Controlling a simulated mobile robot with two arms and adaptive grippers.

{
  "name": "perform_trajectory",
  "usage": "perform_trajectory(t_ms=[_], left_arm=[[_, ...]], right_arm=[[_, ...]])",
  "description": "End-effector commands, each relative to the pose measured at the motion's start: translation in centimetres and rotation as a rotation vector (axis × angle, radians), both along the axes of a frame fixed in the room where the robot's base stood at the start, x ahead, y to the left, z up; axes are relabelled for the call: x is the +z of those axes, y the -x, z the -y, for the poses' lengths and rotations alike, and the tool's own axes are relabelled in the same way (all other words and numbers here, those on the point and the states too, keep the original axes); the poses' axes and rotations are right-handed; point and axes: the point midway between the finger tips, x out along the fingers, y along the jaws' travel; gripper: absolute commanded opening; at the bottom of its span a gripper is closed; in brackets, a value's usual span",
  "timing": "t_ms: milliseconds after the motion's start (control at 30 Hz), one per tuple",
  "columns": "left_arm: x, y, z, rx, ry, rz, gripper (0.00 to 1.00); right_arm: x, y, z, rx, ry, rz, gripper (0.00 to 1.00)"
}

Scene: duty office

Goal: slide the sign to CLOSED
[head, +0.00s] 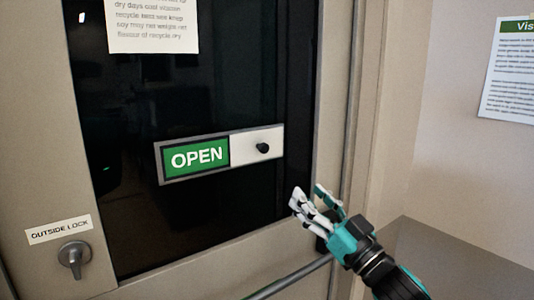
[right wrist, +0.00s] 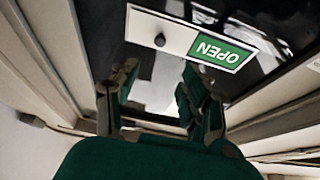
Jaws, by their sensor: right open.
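The sign (head: 172,178) is a grey-framed slider on the dark glass of the door. Its left part shows OPEN in white on green (head: 197,157); its right part is a plain pale slide cover with a black knob (head: 262,147). In the right wrist view the sign (right wrist: 172,38) appears upside down, with the knob (right wrist: 159,40) ahead of the fingers. My right gripper (head: 317,200) is open and empty, below and right of the knob, apart from it. It also shows open in the right wrist view (right wrist: 160,95). My left gripper is not in view.
A grey lock knob (head: 74,255) sits under an OUTSIDE LOCK label (head: 58,230) at lower left. A paper notice (head: 152,25) is above the sign. A door bar (head: 290,279) runs below my gripper. Another notice (head: 508,75) hangs on the right wall. The glass around the sign is clear.

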Motion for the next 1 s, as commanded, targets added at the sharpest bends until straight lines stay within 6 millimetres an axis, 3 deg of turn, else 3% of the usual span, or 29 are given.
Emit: perform_trajectory(t_ms=[267,600,800,1000], left_arm=[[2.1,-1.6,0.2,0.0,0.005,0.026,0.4],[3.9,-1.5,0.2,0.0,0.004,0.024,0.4],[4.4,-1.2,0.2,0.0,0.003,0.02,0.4],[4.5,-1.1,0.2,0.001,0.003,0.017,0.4]], right_arm=[[2.6,-4.1,-3.0,-0.001,-0.001,0.001,0.46],[5.2,-9.6,-6.9,-0.002,-0.001,0.0,0.46],[6.1,-11.6,-8.4,-0.003,0.0,-0.001,0.46],[6.3,-12.3,-8.9,-0.001,0.001,0.0,0.46]])
